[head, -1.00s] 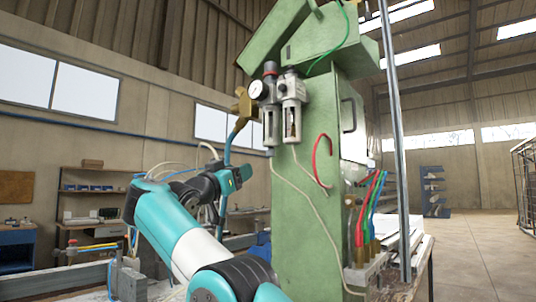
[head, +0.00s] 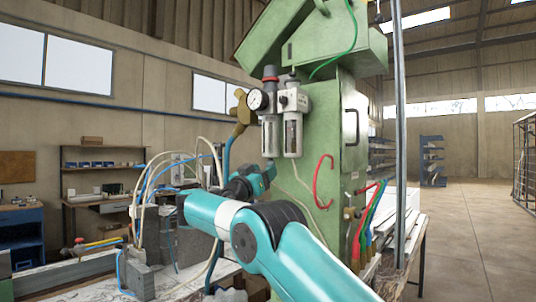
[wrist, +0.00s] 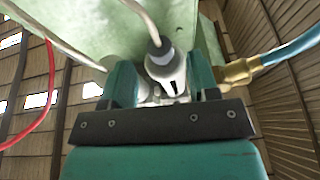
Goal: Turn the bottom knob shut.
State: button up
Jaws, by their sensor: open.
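The filter-regulator unit hangs on a green machine column, with a round gauge (head: 258,100) and two clear bowls side by side. My gripper (head: 266,173) is just below the left bowl (head: 270,136), seen from the side. In the wrist view, looking up, my open gripper (wrist: 161,72) has one teal finger on each side of that bowl's lower end (wrist: 168,72). The bottom knob (wrist: 159,50) shows as a small grey collar with a pale hose running out of it. It lies between the fingers, and I cannot tell whether they touch it.
A brass fitting (wrist: 238,72) with a blue hose is close beside one finger. A red hose (head: 322,182) loops on the column to the right. The right bowl (head: 292,134) hangs close by. A cluttered bench (head: 190,283) lies below.

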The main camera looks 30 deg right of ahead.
jog(key=shift+p+x, duration=0.45)
jog(key=shift+x, duration=1.05)
jog(key=shift+f, duration=0.1)
jog(key=shift+c, duration=0.3)
jog(key=c, duration=0.9)
jog(key=shift+o, duration=0.2)
